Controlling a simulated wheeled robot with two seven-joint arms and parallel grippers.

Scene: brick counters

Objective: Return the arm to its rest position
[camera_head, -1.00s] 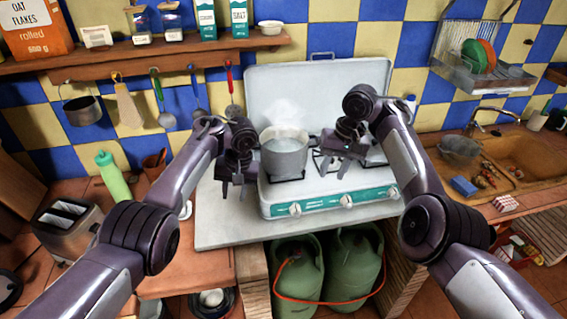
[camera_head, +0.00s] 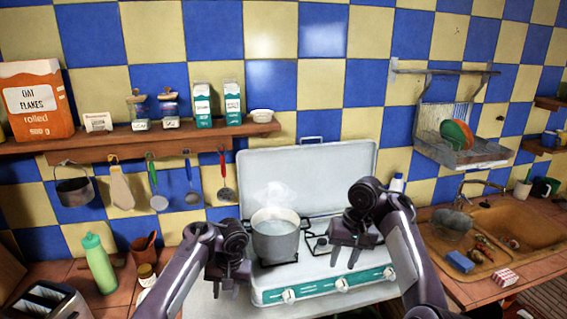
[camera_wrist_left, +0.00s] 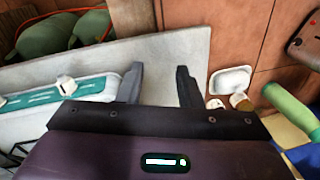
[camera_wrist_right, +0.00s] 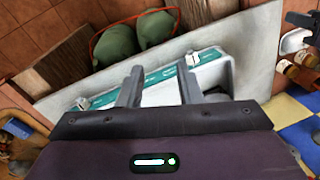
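My left gripper (camera_head: 228,284) hangs in front of and to the left of the stove, pointing down. In the left wrist view its two fingers (camera_wrist_left: 160,85) are apart with nothing between them. My right gripper (camera_head: 347,258) is over the right part of the stove (camera_head: 310,165), right of the pot. In the right wrist view its fingers (camera_wrist_right: 160,88) are apart and empty, with the stove's front panel behind them. A steaming grey pot (camera_head: 275,238) stands on the left burner, apart from both grippers.
A green bottle (camera_head: 98,264), a small jar (camera_head: 146,274) and a toaster (camera_head: 45,303) stand on the left counter. The shelf (camera_head: 110,141) holds an oat flakes box (camera_head: 37,101) and cartons. The sink (camera_head: 520,222) and a blue sponge (camera_head: 460,262) are at right.

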